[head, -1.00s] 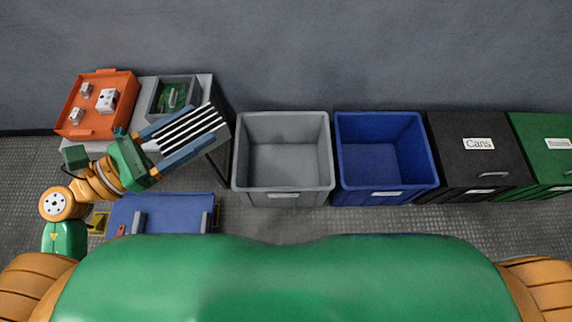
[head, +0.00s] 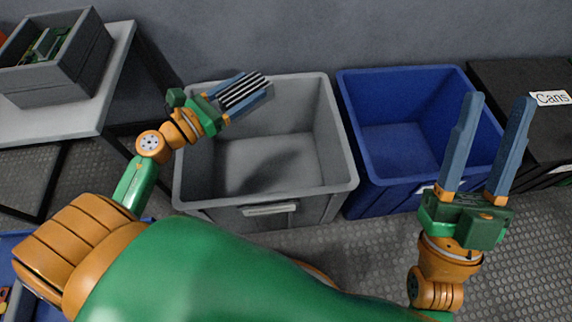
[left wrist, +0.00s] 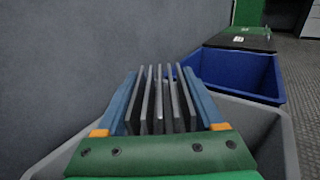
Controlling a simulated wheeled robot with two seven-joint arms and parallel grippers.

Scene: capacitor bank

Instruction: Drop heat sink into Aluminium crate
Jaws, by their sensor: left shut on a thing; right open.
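The heat sink (head: 241,93), a block of dark and light parallel fins, is held between the blue fingers of my left gripper (head: 246,92). In the left wrist view the heat sink (left wrist: 160,103) shows its fins between both fingers. The grey crate (head: 347,165), its label unreadable here, stands below; it looks like the aluminium crate. My left gripper is over the crate's left back part, and a dark shadow falls on its floor. The crate's visible floor is empty. My right gripper (head: 490,150) is open and empty in front of the blue crate.
A blue crate (head: 432,130) stands right of the grey one. A black bin (head: 500,85) labelled Cans is further right. A table (head: 70,120) with a grey box (head: 60,70) holding a green circuit board is at the left. A wall runs behind the crates.

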